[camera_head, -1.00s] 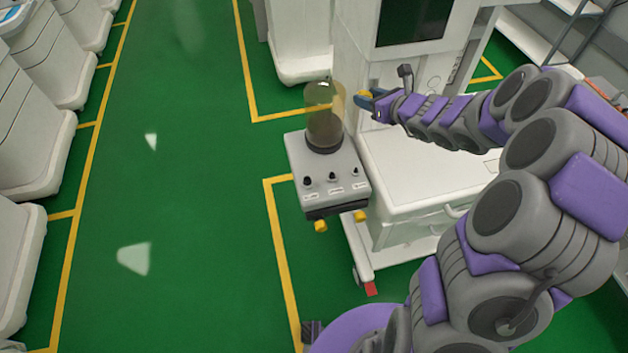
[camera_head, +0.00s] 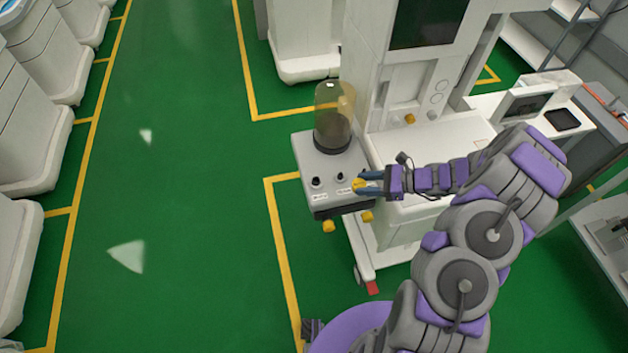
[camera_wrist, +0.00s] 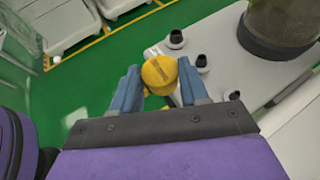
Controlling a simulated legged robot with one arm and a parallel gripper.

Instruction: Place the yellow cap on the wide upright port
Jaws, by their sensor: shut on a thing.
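The yellow cap (camera_head: 357,185) is between the fingertips of my gripper (camera_head: 362,183). In the wrist view the cap (camera_wrist: 159,72) shows its round face between the blue fingers of my gripper (camera_wrist: 158,80). The gripper is shut on it and holds it near the right front edge of the grey box (camera_head: 306,151). Black upright ports stand on the box. The far one in the wrist view looks widest, the wide port (camera_wrist: 176,38), leftmost in the head view (camera_head: 316,181). A middle port (camera_wrist: 201,61) and a near port (camera_wrist: 234,95) show too. The near one is hidden in the head view.
A tinted canister (camera_head: 334,110) stands at the back of the box. Yellow knobs (camera_head: 328,226) (camera_head: 367,216) stick out below its front. The white cart (camera_head: 400,145) is behind and right. Green floor (camera_head: 200,200) lies open to the left.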

